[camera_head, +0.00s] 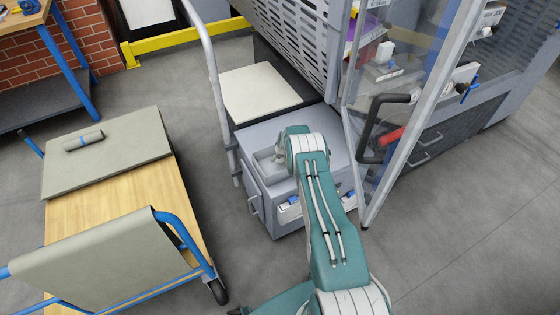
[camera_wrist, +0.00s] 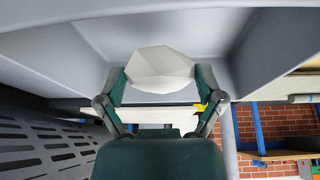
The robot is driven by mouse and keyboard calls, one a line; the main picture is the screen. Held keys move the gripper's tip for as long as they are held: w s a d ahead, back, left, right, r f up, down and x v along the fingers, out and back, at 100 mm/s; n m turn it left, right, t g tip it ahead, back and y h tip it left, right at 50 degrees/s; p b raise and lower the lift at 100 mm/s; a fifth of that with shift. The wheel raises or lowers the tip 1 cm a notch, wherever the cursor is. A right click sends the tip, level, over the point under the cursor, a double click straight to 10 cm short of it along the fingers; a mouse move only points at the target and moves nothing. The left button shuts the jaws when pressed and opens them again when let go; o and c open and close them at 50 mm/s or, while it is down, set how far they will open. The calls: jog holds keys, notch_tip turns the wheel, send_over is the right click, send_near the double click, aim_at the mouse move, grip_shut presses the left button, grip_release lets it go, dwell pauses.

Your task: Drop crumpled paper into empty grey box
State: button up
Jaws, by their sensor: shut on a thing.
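My gripper (camera_wrist: 161,82) is shut on a crumpled paper (camera_wrist: 160,66), a white faceted lump held between the two fingertips in the wrist view. Grey walls of the grey box (camera_wrist: 265,35) surround the paper at the top and sides of that view. In the head view, my gripper (camera_head: 279,156) reaches down at a recess in the top of the grey box (camera_head: 245,141), which is a low grey cabinet. My arm hides part of the box and recess. The paper cannot be made out clearly there, nor whether it touches the bottom.
A blue-framed cart (camera_head: 170,190) with a wooden deck and grey sheets stands at left. An open clear door (camera_head: 420,80) with a black handle is close to the right of my arm. A grey rail (camera_head: 208,60) rises behind the box. Floor is clear between cart and box.

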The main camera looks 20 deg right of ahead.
aim_at(279, 162)
jog(key=shift+a+f, duration=0.2)
jog(key=shift+f, duration=0.85)
jog(key=shift+f, duration=0.1)
jog(key=shift+d+f, duration=0.1)
jog(key=shift+f, duration=0.3)
jog(key=shift+f, duration=0.15)
jog(key=o, duration=0.7)
